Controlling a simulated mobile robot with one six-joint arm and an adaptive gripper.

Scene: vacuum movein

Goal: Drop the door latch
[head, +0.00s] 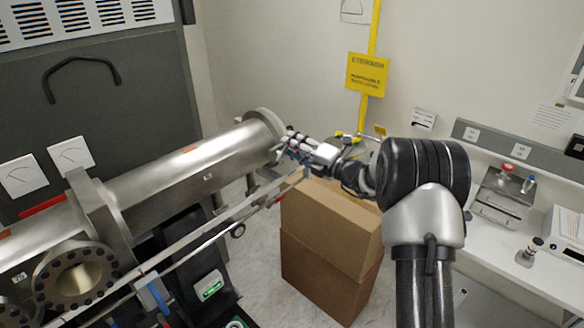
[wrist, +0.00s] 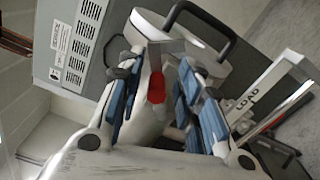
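My gripper (head: 290,148) is at the far end of the long metal chamber tube (head: 190,165), beside its round end flange (head: 265,125). In the wrist view my gripper (wrist: 166,85) has its two blue-padded fingers spread apart. A small red-tipped part (wrist: 156,88), which may be the door latch, shows between the fingers, nearer the left one. I cannot tell whether a finger touches it. Rounded pale metal (wrist: 150,28) lies just beyond the fingertips. The latch cannot be made out in the head view, where the gripper covers that area.
Stacked cardboard boxes (head: 325,225) stand below my forearm. A yellow post with a sign (head: 367,75) rises behind. A white bench (head: 510,255) with instruments is at right. A rail (head: 215,220) runs along the tube's near side. Some grey floor is bare around the boxes.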

